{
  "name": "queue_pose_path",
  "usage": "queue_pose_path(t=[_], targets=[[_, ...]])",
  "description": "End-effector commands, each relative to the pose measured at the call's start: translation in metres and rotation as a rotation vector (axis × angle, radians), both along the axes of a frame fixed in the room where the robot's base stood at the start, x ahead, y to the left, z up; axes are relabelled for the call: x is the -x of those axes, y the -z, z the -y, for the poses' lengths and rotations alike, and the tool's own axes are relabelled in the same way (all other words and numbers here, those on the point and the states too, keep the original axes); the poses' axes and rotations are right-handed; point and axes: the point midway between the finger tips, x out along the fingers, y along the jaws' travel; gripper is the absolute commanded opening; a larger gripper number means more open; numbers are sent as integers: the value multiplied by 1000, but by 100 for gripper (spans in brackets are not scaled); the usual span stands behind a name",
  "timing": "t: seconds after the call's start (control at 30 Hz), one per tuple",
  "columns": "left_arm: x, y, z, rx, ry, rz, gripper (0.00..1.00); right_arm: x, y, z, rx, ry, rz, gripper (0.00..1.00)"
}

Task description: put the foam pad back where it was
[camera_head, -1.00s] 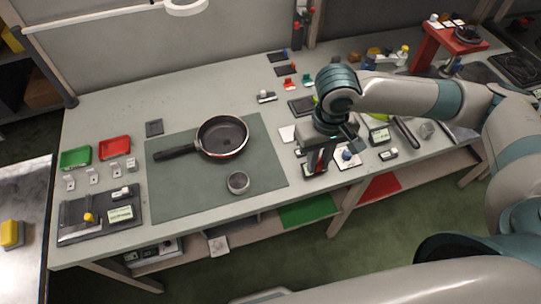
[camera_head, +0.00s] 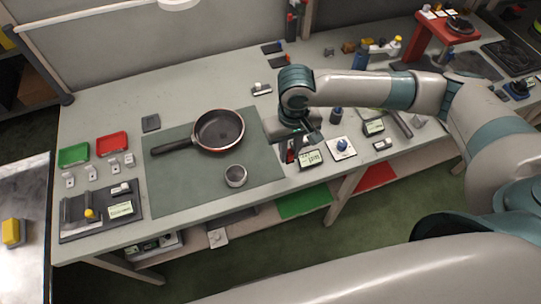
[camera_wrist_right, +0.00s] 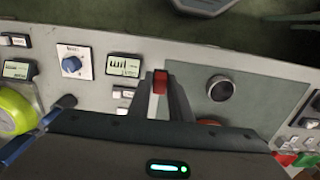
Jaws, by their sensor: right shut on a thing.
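My right gripper (camera_head: 291,153) is over the bench by the right edge of the green mat (camera_head: 170,200), left of a small display (camera_head: 311,159). In the right wrist view its fingers (camera_wrist_right: 161,82) are shut on a small red block (camera_wrist_right: 160,82). This may be the foam pad, but I cannot tell its material. Only a speck of red shows between the fingers in the head view. The wrist view shows the display (camera_wrist_right: 123,67) left of the fingers and the mat (camera_wrist_right: 245,98) to their right. My left gripper is not in view.
A frying pan (camera_head: 219,132) and a small metal cup (camera_head: 235,176) stand on the mat. A blue-knob panel (camera_head: 342,147) lies right of the display. The bench behind the mat is mostly clear.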

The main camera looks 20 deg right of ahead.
Motion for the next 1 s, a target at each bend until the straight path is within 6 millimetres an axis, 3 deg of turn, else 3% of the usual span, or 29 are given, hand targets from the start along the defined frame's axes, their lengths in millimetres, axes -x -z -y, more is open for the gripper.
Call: queue_pose_path(t=[0.13, 0.33, 0.77, 1.0], targets=[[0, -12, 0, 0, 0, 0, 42, -19, 13, -22, 0, -1, 0, 0], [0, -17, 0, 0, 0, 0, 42, -34, 29, -39, 0, 0, 1, 0], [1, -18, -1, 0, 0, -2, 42, -37, 34, -41, 1, 0, 1, 0], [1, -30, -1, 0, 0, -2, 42, -36, 55, -40, 2, 0, -1, 0]])
